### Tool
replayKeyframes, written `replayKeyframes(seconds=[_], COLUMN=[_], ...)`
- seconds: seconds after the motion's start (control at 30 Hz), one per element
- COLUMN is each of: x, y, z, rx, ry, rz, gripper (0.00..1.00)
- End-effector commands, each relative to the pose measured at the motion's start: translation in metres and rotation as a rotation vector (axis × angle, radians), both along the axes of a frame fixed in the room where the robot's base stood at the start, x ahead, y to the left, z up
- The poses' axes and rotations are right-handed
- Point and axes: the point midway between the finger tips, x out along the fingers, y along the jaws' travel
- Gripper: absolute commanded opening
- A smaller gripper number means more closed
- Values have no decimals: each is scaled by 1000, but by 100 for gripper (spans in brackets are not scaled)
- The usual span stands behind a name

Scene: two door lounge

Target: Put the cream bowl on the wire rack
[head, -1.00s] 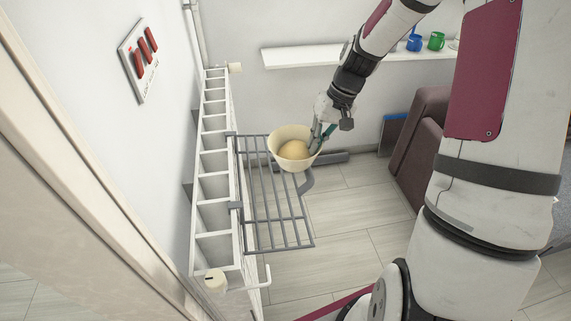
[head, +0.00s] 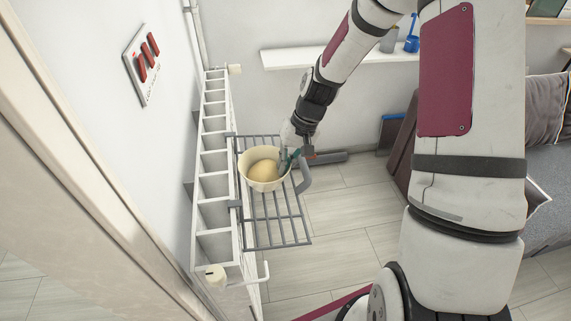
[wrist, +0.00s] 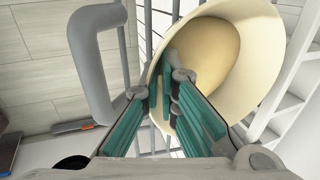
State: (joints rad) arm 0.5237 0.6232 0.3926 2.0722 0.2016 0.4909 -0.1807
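The cream bowl (head: 247,178) is over the far half of the grey wire rack (head: 277,232) in the head view. Rack bars (wrist: 134,50) show beside and below the bowl. I cannot tell whether the bowl's base touches the bars.
The rack hangs on a white radiator (head: 215,160) along the left wall. A grey curved rack handle (wrist: 92,65) is close to my gripper. The rack's near half is bare. A white wall shelf (head: 285,58) is behind.

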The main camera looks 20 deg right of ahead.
Motion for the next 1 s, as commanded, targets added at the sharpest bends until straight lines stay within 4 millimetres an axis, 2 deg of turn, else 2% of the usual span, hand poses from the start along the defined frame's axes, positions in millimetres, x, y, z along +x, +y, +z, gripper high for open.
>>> replayKeyframes(seconds=[0.03,0.13,0.17,0.43,0.57,0.67,1.0], x=[0,0,0,0,0,0,-4], y=[0,0,0,0,-3,-7,-28], z=[0,0,0,0,7,20,84], rx=[0,0,0,0,-1,-2,-3], ry=[0,1,1,0,-2,-4,-4], rz=[1,1,1,1,-1,-2,-2], gripper=[0,23,25,25,25,25,25])
